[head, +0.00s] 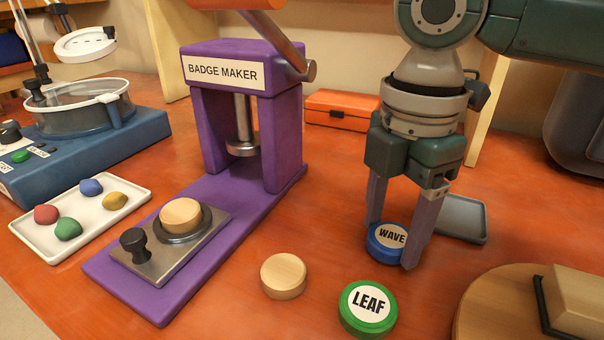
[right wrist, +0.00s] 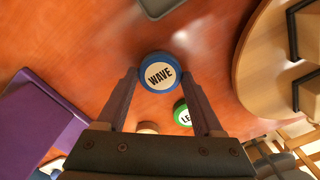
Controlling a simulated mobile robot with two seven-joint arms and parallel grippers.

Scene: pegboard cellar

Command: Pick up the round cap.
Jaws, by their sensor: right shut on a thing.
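A round blue cap with a white label reading WAVE (head: 387,240) is between the fingers of my right gripper (head: 391,246), which is shut on it. The label faces up. In the right wrist view the same blue cap (right wrist: 160,73) shows between the fingertips. It is at or close to the orange table top; I cannot tell if there is a gap under it. A round green cap reading LEAF (head: 368,308) lies just in front of it on the table. My left gripper is not in view.
A plain wooden disc (head: 284,276) lies left of the green cap. A purple badge maker (head: 240,120) holds another wooden disc (head: 181,215) on its plate. A grey tray (head: 461,218) is behind my right gripper. A round wooden board (head: 490,305) is at front right.

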